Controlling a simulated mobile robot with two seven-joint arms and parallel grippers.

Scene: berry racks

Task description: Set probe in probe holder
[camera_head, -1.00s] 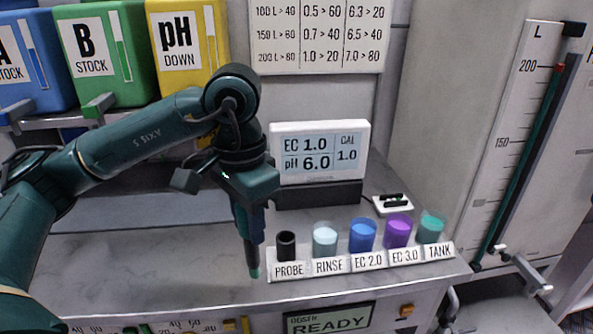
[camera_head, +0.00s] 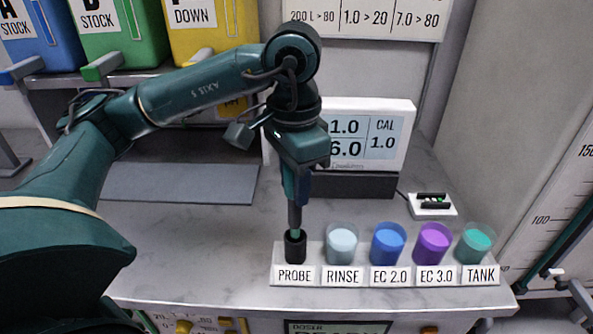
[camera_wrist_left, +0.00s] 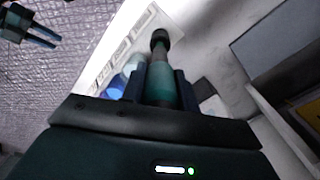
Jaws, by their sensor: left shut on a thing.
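The probe is a slim teal and grey rod (camera_head: 295,218), held upright and pointing down in my left gripper (camera_head: 296,190). Its lower tip is at the mouth of the black probe holder (camera_head: 295,248), and the end looks to be inside it; how deep is hidden. The holder is a short black cup behind the PROBE label at the left end of the white rack. In the left wrist view the probe (camera_wrist_left: 160,85) stands between the two fingers, with the dark holder (camera_wrist_left: 159,38) around its far end. My right gripper is not identifiable in the head view.
The white rack (camera_head: 308,277) also holds cups of rinse (camera_head: 341,247), EC 2.0 (camera_head: 388,246), EC 3.0 (camera_head: 433,245) and tank liquid (camera_head: 474,246). A display (camera_head: 385,137) stands behind it. A small white pad (camera_head: 432,206) lies at right. The counter left of the rack is clear.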

